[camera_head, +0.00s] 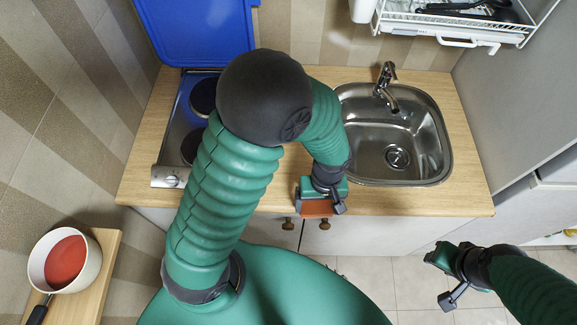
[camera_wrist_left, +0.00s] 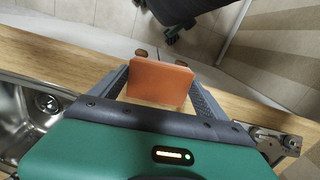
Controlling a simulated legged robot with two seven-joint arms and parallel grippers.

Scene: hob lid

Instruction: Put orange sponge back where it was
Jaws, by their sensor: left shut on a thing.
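The orange sponge (camera_head: 316,209) is a flat rectangular block at the counter's front edge, left of the sink. It also shows in the left wrist view (camera_wrist_left: 158,84), upright between the two fingers. My left gripper (camera_head: 322,203) is shut on the sponge. My arm and gripper hide part of it in the head view. Whether the sponge touches the counter cannot be told. My right gripper (camera_head: 446,278) is over the floor, in front of the counter at the right, away from the sponge.
A steel sink (camera_head: 432,140) with a tap (camera_head: 385,80) is set in the wooden counter (camera_head: 420,202). The hob (camera_head: 170,150) with a raised blue lid (camera_head: 195,30) is at the left. A white pot (camera_head: 40,258) stands on a wooden surface (camera_head: 103,245) at lower left. A dish rack (camera_head: 450,22) hangs upper right.

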